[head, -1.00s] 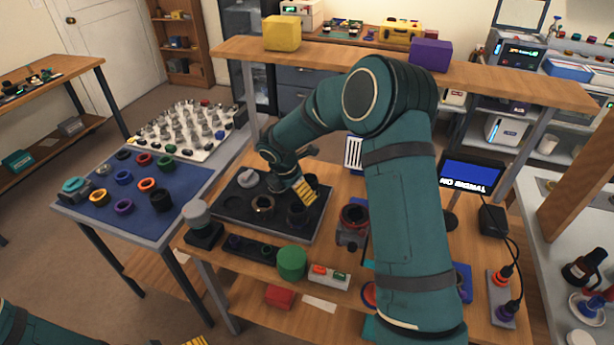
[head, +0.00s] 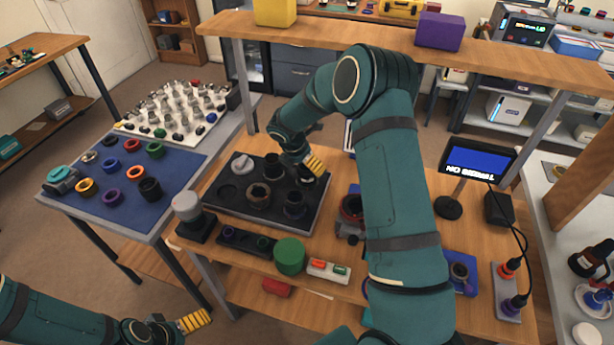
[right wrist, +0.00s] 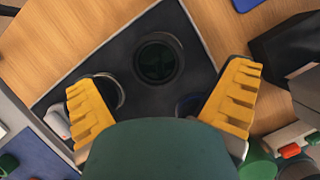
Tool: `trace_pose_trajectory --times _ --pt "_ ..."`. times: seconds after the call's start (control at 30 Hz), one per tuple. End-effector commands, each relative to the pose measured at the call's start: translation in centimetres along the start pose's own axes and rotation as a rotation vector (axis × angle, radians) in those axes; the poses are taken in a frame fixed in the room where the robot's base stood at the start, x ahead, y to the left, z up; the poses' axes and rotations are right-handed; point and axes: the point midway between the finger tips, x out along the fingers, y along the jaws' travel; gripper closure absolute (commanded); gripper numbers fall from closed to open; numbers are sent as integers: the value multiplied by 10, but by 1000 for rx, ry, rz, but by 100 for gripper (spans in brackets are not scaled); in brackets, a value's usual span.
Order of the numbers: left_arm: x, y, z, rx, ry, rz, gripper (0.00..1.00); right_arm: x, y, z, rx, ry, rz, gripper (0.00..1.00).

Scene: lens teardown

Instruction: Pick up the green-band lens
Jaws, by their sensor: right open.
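The dark tray (head: 232,205) on the wooden bench holds several dark lenses: one at the back (head: 272,165), one in the middle with a brownish rim (head: 259,195), and one at front right with a purplish tint (head: 294,205). I cannot make out a green band on any of them. In the right wrist view, a dark lens with a faint greenish inside (right wrist: 158,62) stands ahead, between the open fingers. My right gripper (head: 316,166) is open and empty above the tray's back right. My left gripper (head: 195,320) is low at front left, away from the bench.
A green cylinder (head: 290,256), a switch box (head: 328,270) and a grey-topped device (head: 187,207) stand in front of the tray. A blue mat (head: 75,205) at left carries several coloured rings, some green. A raised shelf (head: 360,40) spans the back. A monitor (head: 478,162) stands at right.

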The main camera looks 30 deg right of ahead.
Motion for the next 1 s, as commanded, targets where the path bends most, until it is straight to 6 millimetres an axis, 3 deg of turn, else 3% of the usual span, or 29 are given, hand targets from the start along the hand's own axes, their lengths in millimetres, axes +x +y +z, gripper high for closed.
trace_pose_trajectory --times 0.17,0.5,0.73,0.77,0.9,1.0 --pt "1 0 0 0 -1 0 0 9 0 -1 -1 0 -1 1" --pt "5 -2 3 2 -5 1 0 52 3 -1 -1 0 -1 1" --pt "5 -2 3 2 -6 1 0 55 4 -1 -1 0 0 1" --pt "5 -2 3 2 -6 1 0 54 4 -1 -1 0 0 4" --pt "5 -2 3 2 -5 1 0 54 4 -1 -1 0 0 54" --pt "5 -2 3 2 -5 1 0 54 4 -1 -1 0 0 84"
